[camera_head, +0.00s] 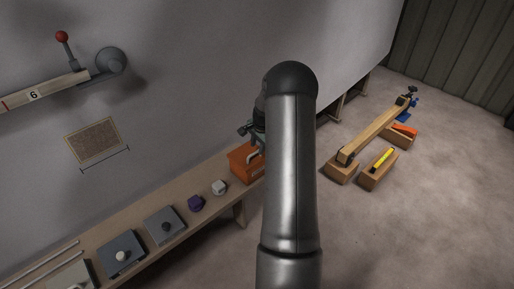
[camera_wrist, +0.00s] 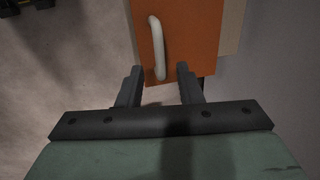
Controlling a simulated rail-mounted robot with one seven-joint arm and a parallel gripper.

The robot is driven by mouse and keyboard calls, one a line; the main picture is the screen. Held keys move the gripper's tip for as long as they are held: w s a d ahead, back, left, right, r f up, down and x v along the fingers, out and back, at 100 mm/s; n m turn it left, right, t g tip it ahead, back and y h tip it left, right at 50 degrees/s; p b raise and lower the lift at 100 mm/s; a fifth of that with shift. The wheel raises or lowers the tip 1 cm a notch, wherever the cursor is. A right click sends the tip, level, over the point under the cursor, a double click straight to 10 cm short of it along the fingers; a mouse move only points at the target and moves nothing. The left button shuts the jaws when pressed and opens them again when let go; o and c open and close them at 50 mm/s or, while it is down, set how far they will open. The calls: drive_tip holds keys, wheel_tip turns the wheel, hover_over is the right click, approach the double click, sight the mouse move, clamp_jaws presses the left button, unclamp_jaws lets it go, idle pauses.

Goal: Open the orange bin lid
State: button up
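The orange bin (camera_head: 244,164) stands at the right end of the wooden bench, partly hidden behind my arm in the head view. In the wrist view its orange lid (camera_wrist: 196,38) fills the upper middle, with a pale curved handle (camera_wrist: 157,48) on it. The lid looks shut. My gripper (camera_wrist: 158,72) is open, its two dark fingers apart. The lower end of the handle lies between the fingertips in the picture. I cannot tell whether the fingers touch it. In the head view my gripper is mostly hidden by my arm.
The bench (camera_head: 150,205) runs along the wall and carries a white block (camera_head: 219,187), a purple block (camera_head: 195,203) and grey plates with knobs (camera_head: 165,226). The floor between is clear.

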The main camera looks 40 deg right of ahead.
drive_tip(key=shift+w+f, duration=0.2)
drive_tip(key=shift+f, duration=0.85)
clamp_jaws()
drive_tip(key=shift+w, duration=0.15)
